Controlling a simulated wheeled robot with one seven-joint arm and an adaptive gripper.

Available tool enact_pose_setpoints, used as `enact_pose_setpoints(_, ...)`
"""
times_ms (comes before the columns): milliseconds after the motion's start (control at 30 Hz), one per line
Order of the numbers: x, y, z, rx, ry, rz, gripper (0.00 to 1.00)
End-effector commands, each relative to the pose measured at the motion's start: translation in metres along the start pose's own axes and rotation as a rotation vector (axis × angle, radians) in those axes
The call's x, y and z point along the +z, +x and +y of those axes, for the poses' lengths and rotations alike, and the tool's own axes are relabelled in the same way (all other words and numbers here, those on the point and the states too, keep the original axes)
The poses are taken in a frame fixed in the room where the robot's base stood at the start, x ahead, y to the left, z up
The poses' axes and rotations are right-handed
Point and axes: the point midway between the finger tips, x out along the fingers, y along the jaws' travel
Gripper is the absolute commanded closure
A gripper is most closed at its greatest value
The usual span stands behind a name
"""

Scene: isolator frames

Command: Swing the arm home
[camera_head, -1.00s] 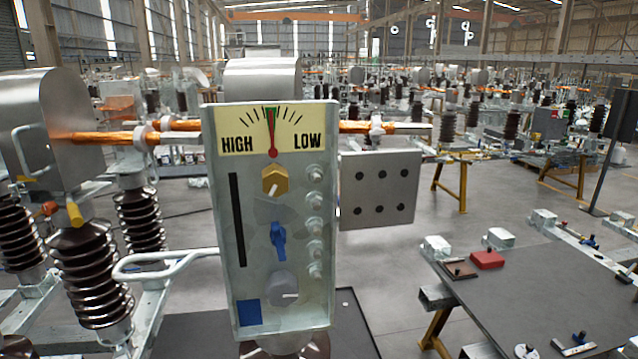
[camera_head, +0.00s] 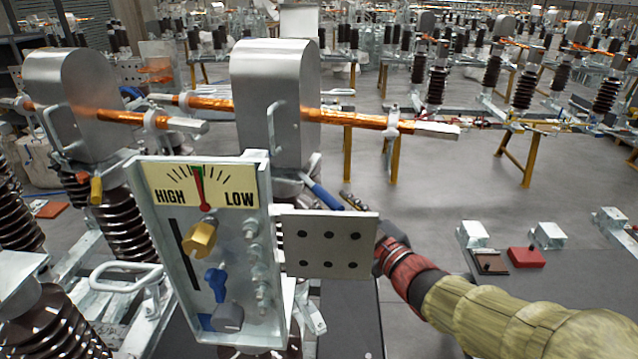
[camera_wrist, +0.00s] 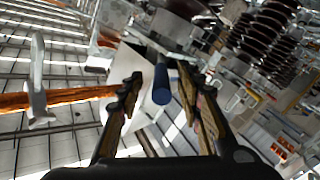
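My arm (camera_head: 440,290) reaches in from the lower right in the head view. It ends near the right edge of a plate with several dark holes, and my gripper is mostly hidden there. In the wrist view my gripper (camera_wrist: 159,74) has its two fingers spread apart. A blue cylindrical handle (camera_wrist: 160,86) shows between them, with a gap on each side; I cannot tell how far beyond the fingertips it is. In the head view a blue handle (camera_head: 322,194) slants behind the control panel.
The control panel (camera_head: 205,250) with a HIGH/LOW dial and knobs stands at centre left, the perforated plate (camera_head: 330,243) at its right. Metal housings (camera_head: 275,100) and an orange bar (camera_head: 350,117) rise behind. Open floor (camera_head: 440,180) lies to the right.

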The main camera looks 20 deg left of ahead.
Motion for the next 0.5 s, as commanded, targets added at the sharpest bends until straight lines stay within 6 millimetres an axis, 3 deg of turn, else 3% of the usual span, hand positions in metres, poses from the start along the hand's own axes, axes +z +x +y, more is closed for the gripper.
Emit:
enact_pose_setpoints(167,-0.006,0.009,-0.001,-0.004,-0.002,0.026,0.64)
enact_pose_setpoints(500,-0.007,0.059,-0.001,-0.002,-0.001,0.024,0.64)
